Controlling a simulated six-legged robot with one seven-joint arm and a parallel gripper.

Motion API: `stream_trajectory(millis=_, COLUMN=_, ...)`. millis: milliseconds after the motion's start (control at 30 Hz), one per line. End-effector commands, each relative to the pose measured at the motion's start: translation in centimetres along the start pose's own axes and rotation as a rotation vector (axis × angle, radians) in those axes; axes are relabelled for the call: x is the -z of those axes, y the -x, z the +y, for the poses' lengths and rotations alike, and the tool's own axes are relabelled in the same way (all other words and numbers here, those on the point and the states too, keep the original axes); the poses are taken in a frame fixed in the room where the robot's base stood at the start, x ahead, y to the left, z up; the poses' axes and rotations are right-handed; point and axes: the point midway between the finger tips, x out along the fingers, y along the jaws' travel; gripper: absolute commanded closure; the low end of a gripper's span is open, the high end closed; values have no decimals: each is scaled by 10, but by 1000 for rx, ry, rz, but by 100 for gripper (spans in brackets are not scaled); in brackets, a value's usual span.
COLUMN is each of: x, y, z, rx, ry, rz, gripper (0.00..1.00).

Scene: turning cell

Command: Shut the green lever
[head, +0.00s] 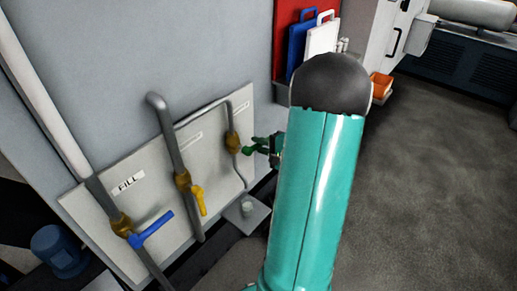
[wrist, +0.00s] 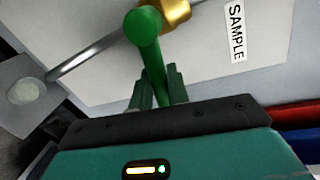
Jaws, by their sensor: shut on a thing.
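The green lever (head: 258,148) sits on a brass valve (head: 233,143) at the right end of the grey wall panel. In the head view it sticks out to the right, across its thin pipe. In the wrist view the green lever (wrist: 150,50) runs down from its round end between my fingers. My gripper (wrist: 157,92) is shut on it. In the head view my gripper (head: 275,148) is partly hidden behind my teal arm. The brass valve (wrist: 175,12) shows at the top of the wrist view, beside a "SAMPLE" label (wrist: 237,32).
A yellow lever (head: 199,200) and a blue lever (head: 152,229) sit on other pipes to the left, the blue one by a "FILL" label (head: 128,183). A small ledge (head: 233,215) juts out below the thin pipe. Open floor (head: 430,170) lies to the right.

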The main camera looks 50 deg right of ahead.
Motion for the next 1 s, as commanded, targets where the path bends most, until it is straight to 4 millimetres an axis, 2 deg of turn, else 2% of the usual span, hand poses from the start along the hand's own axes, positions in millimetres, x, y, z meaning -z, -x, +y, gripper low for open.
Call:
stream_trajectory(millis=400, x=0, y=3, z=-12, rx=1, ry=195, rz=42, gripper=100)
stream_trajectory(millis=933, x=0, y=3, z=-14, rx=2, ry=220, rz=47, gripper=100)
stream_trajectory(millis=967, x=0, y=3, z=-14, rx=2, ry=220, rz=47, gripper=77)
stream_trajectory(millis=1000, x=0, y=3, z=-14, rx=2, ry=220, rz=47, gripper=69)
